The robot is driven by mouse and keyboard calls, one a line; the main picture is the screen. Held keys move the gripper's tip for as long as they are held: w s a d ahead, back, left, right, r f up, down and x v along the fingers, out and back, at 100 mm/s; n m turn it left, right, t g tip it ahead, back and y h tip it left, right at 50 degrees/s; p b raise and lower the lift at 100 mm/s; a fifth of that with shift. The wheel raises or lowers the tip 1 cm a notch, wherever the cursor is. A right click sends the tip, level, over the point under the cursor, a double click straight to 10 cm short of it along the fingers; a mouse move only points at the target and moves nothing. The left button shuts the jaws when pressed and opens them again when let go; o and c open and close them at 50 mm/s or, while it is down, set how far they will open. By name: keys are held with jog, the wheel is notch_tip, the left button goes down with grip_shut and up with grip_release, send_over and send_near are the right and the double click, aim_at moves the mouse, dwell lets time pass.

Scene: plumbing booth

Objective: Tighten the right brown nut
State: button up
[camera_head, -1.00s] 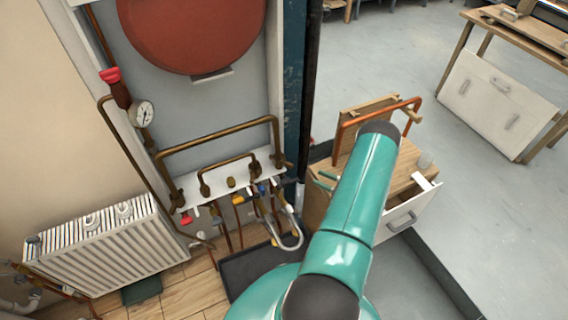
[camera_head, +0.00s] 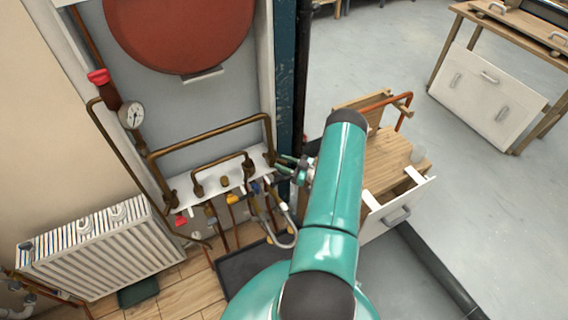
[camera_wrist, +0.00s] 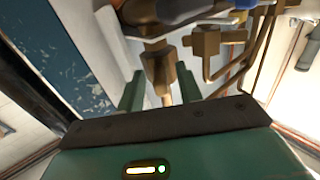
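The right brown nut (camera_head: 270,158) is at the lower right end of the large brown pipe on the white manifold panel (camera_head: 212,181). My gripper (camera_head: 283,165) is just right of it in the head view, pointing left toward it. In the wrist view, a brown fitting (camera_wrist: 158,62), which looks like this nut, lies ahead and between the two green fingers of my gripper (camera_wrist: 161,82). The fingers are apart, with a visible gap on each side of the fitting. I see no contact with it.
A blue post (camera_head: 286,80) stands right beside the panel, close to my gripper. Hoses and small valves (camera_head: 233,199) hang below the panel. A wooden cabinet (camera_head: 390,165) with an open drawer stands to the right. A white radiator (camera_head: 95,250) is at lower left.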

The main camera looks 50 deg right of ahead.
aim_at(270, 162)
jog(key=shift+w, duration=0.1)
grip_shut()
